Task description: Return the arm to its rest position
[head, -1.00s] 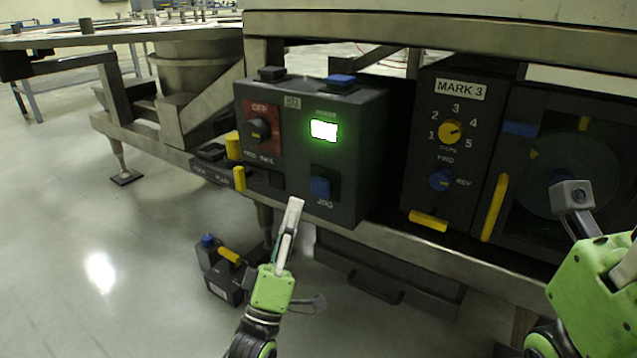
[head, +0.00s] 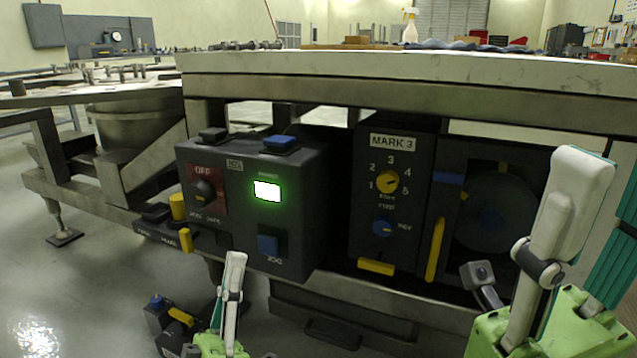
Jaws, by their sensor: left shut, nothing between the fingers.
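My left gripper (head: 236,262) comes up from the bottom centre-left of the head view. Its pale fingers are together and hold nothing. It is in front of the dark control box (head: 300,214), below and left of the blue JOG button (head: 269,246); I cannot tell if a small gap parts it from the box. My right arm (head: 557,235) shows at the right, with green and white links.
The MARK 3 panel (head: 393,160) with yellow and blue knobs stands right of the box. The heavy table (head: 430,75) overhangs both. A dark case with a yellow handle (head: 181,317) is on the floor. Open floor (head: 40,290) lies at the left.

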